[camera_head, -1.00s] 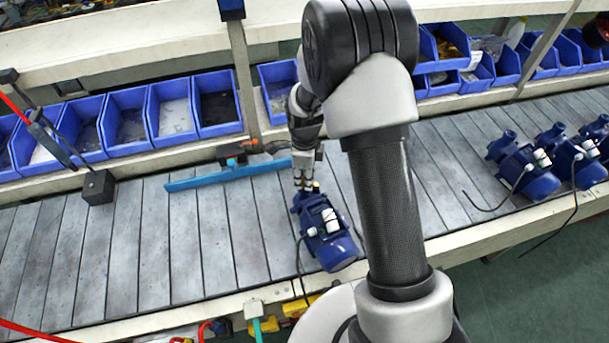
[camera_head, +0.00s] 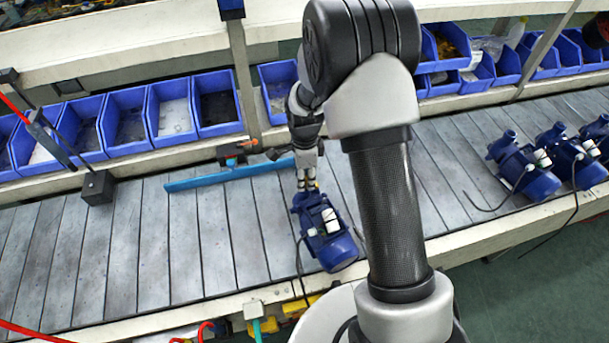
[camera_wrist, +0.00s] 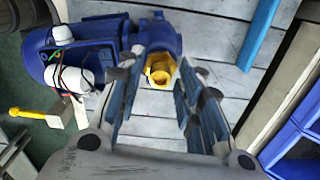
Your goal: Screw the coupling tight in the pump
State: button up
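The blue pump (camera_head: 325,235) lies on the slatted conveyor below my gripper, and its body fills the upper left of the wrist view (camera_wrist: 95,35). The brass-yellow coupling (camera_wrist: 160,70) sits at the pump's port, and its open ring faces the wrist camera. In the head view it is mostly hidden by the fingers. My gripper (camera_head: 307,187) points down over the port end of the pump. In the wrist view its fingers (camera_wrist: 162,78) are apart, one on each side of the coupling, with gaps visible. I cannot tell how deep the coupling is seated.
A blue rail (camera_head: 225,176) lies on the conveyor (camera_head: 140,240) behind the pump. Blue bins (camera_head: 170,110) line the back. More pumps (camera_head: 530,170) stand at the right. A black cable hangs from the pump.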

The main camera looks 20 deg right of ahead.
jog(key=shift+n, duration=1.7)
jog(key=shift+n, duration=0.7)
jog(key=shift+n+b, duration=0.3)
jog(key=shift+n, duration=0.7)
jog(key=n, duration=0.3)
jog(key=shift+n, duration=0.3)
jog(key=shift+c, duration=0.3)
grip_shut()
